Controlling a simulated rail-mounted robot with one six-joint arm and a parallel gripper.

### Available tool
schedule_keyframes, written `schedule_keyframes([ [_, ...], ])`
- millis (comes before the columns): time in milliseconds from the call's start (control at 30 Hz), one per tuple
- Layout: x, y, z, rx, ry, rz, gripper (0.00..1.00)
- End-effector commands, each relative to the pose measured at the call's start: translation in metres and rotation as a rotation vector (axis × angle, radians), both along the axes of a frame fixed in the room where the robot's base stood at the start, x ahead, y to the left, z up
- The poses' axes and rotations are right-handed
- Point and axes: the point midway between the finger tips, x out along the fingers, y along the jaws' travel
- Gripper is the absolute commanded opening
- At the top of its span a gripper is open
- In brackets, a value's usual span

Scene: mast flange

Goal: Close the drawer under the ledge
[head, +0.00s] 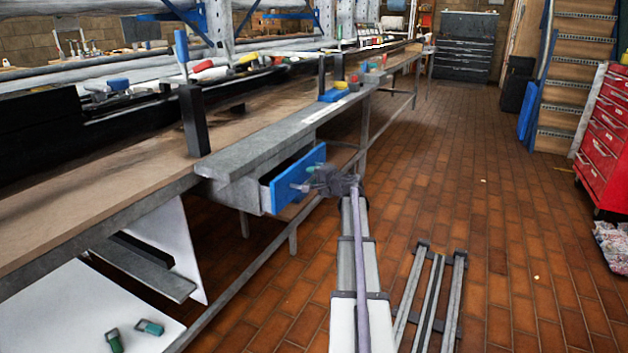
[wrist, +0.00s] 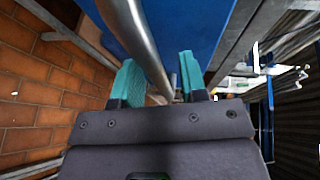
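The drawer has a blue front (head: 305,172) and a grey box. It hangs under the grey ledge (head: 255,148) of the bench and stands partly open, with a dark gap behind the front. My gripper (head: 306,185) is at the outer face of the front, by its handle. In the wrist view, the metal handle bar (wrist: 140,40) runs between the two teal fingers of my gripper (wrist: 160,82). The fingers are apart, with a small gap seen between the bar and the right finger. Contact on the left finger cannot be told. The blue front (wrist: 185,25) fills the top behind the bar.
A bench rail (head: 255,268) runs low along the bench. Grey floor rails (head: 432,300) lie on the tiles. A red tool cabinet (head: 605,135) stands at the far right. The tiled floor right of the bench is largely clear. Tools lie on the bench above.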

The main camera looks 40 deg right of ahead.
Motion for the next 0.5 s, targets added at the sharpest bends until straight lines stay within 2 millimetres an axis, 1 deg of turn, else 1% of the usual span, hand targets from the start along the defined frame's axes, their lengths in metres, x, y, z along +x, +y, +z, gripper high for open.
schedule_keyframes([
  [233,0.0016,0.0,-0.0001,0.0,0.0,0.0,0.39],
  [500,0.0014,0.0,-0.0001,0.0,0.0,0.0,0.13],
])
